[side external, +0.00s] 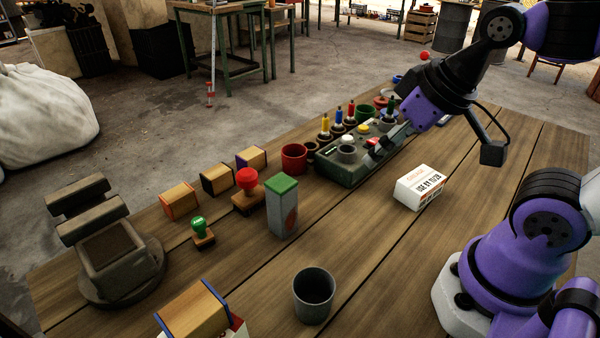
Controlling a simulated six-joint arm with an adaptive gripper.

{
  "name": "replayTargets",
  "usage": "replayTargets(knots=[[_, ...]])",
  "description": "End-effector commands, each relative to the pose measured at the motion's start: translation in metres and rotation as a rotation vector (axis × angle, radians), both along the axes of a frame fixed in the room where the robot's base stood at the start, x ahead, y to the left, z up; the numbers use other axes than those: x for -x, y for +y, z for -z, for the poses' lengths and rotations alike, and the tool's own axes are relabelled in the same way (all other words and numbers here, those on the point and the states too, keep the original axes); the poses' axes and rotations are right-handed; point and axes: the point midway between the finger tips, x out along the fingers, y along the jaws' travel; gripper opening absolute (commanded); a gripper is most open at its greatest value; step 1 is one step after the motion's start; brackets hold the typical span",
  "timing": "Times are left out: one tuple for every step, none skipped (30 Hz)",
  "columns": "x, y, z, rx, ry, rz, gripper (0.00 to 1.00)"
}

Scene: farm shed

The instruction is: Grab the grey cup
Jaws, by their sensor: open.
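The grey cup (313,297) stands upright near the front middle of the wooden table, with its dark open mouth facing up. It looks empty, though its bottom is hidden. My gripper (372,148) is open and well away from the cup, toward the back of the table. I cannot tell whether the fingertips touch anything there.
A green-topped box (283,207) stands behind the cup. A wooden block (192,310) lies to its left. A red-topped stamp (248,190), a green stamp (202,232), a red cup (294,158) and a white carton (420,187) are farther back.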

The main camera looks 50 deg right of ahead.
Motion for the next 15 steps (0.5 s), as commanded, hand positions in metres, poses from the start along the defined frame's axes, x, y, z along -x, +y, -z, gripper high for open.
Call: replayTargets(knots=[[0.0000, 0.0000, 0.0000, 0.000, 0.000, 0.000, 1.00], [0.0000, 0.0000, 0.0000, 0.000, 0.000, 0.000, 1.00], [0.0000, 0.0000, 0.0000, 0.000, 0.000, 0.000, 1.00], [0.0000, 0.0000, 0.0000, 0.000, 0.000, 0.000, 1.00], [0.0000, 0.0000, 0.0000, 0.000, 0.000, 0.000, 1.00], [0.0000, 0.0000, 0.0000, 0.000, 0.000, 0.000, 1.00], [0.0000, 0.0000, 0.0000, 0.000, 0.000, 0.000, 1.00], [0.0000, 0.0000, 0.0000, 0.000, 0.000, 0.000, 1.00], [0.0000, 0.0000, 0.0000, 0.000, 0.000, 0.000, 1.00], [0.0000, 0.0000, 0.0000, 0.000, 0.000, 0.000, 1.00], [0.0000, 0.0000, 0.0000, 0.000, 0.000, 0.000, 1.00], [0.0000, 0.0001, 0.0000, 0.000, 0.000, 0.000, 1.00], [-0.0002, 0.0008, 0.0001, 0.000, 0.002, -0.004, 1.00], [-0.0007, 0.0029, 0.0005, -0.001, 0.007, -0.012, 1.00], [-0.0019, 0.0079, 0.0017, -0.002, 0.019, -0.033, 1.00]])
